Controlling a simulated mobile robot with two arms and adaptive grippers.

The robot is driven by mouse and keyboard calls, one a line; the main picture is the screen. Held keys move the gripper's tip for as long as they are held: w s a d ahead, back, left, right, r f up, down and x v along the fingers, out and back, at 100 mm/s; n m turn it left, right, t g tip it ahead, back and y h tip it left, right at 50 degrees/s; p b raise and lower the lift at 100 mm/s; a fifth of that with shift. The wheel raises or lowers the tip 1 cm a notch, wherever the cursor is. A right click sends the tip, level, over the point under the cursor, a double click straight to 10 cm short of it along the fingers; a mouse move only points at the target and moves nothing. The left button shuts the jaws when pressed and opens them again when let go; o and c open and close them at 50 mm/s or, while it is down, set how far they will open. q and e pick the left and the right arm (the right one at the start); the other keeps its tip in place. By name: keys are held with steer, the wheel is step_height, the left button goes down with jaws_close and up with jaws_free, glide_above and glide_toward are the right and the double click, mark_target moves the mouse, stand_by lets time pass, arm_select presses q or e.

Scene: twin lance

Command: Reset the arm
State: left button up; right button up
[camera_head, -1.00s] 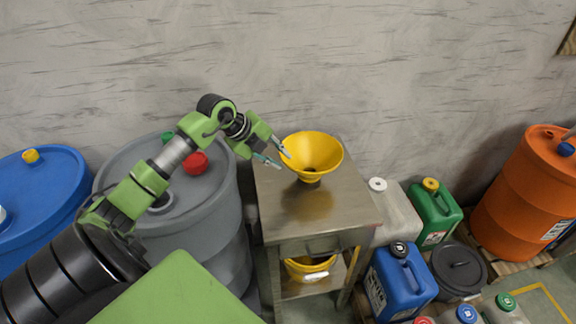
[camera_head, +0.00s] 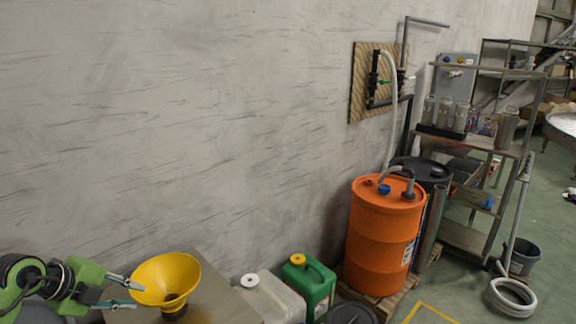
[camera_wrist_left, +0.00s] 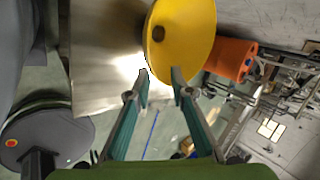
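My left gripper (camera_head: 133,294) is at the lower left of the head view, beside the left rim of the yellow funnel (camera_head: 172,271). In the left wrist view its two teal fingers (camera_wrist_left: 160,83) are apart, with nothing held between them. The funnel (camera_wrist_left: 190,35) is just beyond the fingertips there; whether a tip touches its rim I cannot tell. The funnel stands upright on the metal table (camera_head: 222,300). My right gripper is not in view.
Right of the table are a white canister (camera_head: 275,297), a green canister (camera_head: 308,287) and an orange drum (camera_head: 382,235) on a pallet. A metal shelf (camera_head: 470,140) with bottles and a grey bucket (camera_head: 521,258) stand farther right. Open floor lies at lower right.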

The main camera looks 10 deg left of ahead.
arm_select(q)
steer(key=w+d+r+m+t+h, duration=0.15)
steer(key=d+h, duration=0.25)
steer(key=d, duration=0.5)
steer(key=d+r+n+t, duration=0.75)
steer(key=r+t, duration=0.25)
steer(key=r, duration=0.2)
steer(key=s+a+f+n+g+y, duration=0.35)
steer(key=f+n+y, duration=0.3)
steer(key=f, duration=0.25)
steer(key=s+a+f+n+g+y, duration=0.2)
steer(key=s+a+f+n+y, duration=0.25)
steer(key=f+n, duration=0.35)
steer(key=s+d+f+g+h, duration=0.2)
steer(key=s+d+f+g, duration=0.4)
steer(key=s, duration=0.4)
steer(key=s+d+f+g+h, duration=0.2)
steer(key=s+d+f+g, duration=0.2)
steer(key=s+d+f, duration=0.5)
steer(key=s+a+f+g, duration=0.1)
steer(key=s+f, duration=0.2)
steer(key=f, duration=2.2)
steer(key=s+a+f+g, duration=0.1)
steer(key=s+a+f, duration=0.2)
steer(key=s+f, duration=1.3)
steer(key=shift+s+a+m, duration=0.15)
steer(key=shift+s+m, duration=0.3)
steer(key=shift+s, duration=0.15)
